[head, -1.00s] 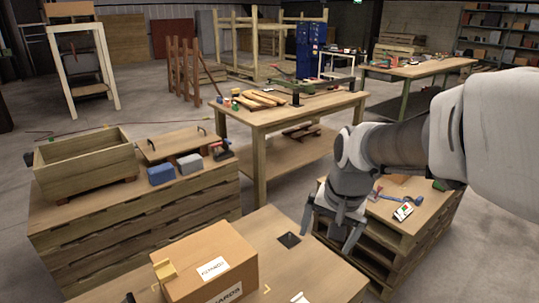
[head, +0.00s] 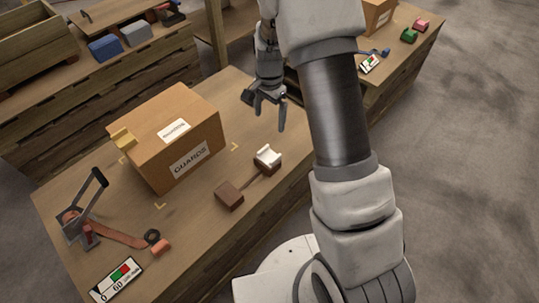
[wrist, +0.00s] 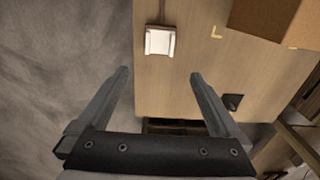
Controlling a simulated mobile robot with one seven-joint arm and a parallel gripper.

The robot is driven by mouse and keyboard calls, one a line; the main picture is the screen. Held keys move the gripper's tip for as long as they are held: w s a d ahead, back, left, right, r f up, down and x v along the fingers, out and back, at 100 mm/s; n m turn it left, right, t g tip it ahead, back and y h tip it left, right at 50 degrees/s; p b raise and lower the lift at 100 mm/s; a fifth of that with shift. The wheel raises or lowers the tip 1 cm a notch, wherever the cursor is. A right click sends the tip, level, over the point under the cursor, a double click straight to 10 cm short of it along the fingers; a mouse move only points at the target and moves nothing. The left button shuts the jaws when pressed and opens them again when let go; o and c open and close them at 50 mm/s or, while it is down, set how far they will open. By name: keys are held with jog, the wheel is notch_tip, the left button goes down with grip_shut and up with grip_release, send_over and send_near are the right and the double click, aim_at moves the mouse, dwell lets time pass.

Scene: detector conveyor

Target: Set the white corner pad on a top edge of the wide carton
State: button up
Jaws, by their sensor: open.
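The wide carton (head: 188,158), brown and labelled GUARDS, stands on the wooden bench at left centre in the head view; its corner shows at the top right of the wrist view (wrist: 272,22). The white corner pad (head: 268,154) rests on a small brown block right of the carton; it also shows in the wrist view (wrist: 160,41), ahead of the fingers. My gripper (head: 266,113) is open and empty, above the bench and behind the pad in the head view. In the wrist view its fingertips (wrist: 158,73) are spread apart, with the pad beyond the gap.
A tan corner pad (head: 123,139) sits on the carton's left top edge. A thin bar joins the pad's block to another brown block (head: 229,195). A strap tool (head: 82,215) stands at the bench's left. A black square (wrist: 233,102) lies near my right finger.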

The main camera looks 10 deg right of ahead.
notch_tip(320, 180, down, 17)
jog(key=b, duration=0.4)
jog(key=shift+d+r, duration=0.1)
jog(key=shift+r, duration=0.1)
jog(key=c, duration=1.2)
jog(key=shift+w+r, duration=0.1)
jog(key=shift+r, duration=0.35)
notch_tip(320, 180, up, 4)
jog(key=shift+f+p, duration=0.1)
jog(key=shift+p, duration=0.7)
jog(key=s+d+r+p, duration=0.2)
jog(key=s+d+r, duration=0.4)
jog(key=d, duration=0.3)
notch_tip(320, 180, up, 16)
jog(key=n, duration=1.1)
send_over(270, 156)
jog(key=s, duration=0.4)
jog(key=shift+s, duration=0.2)
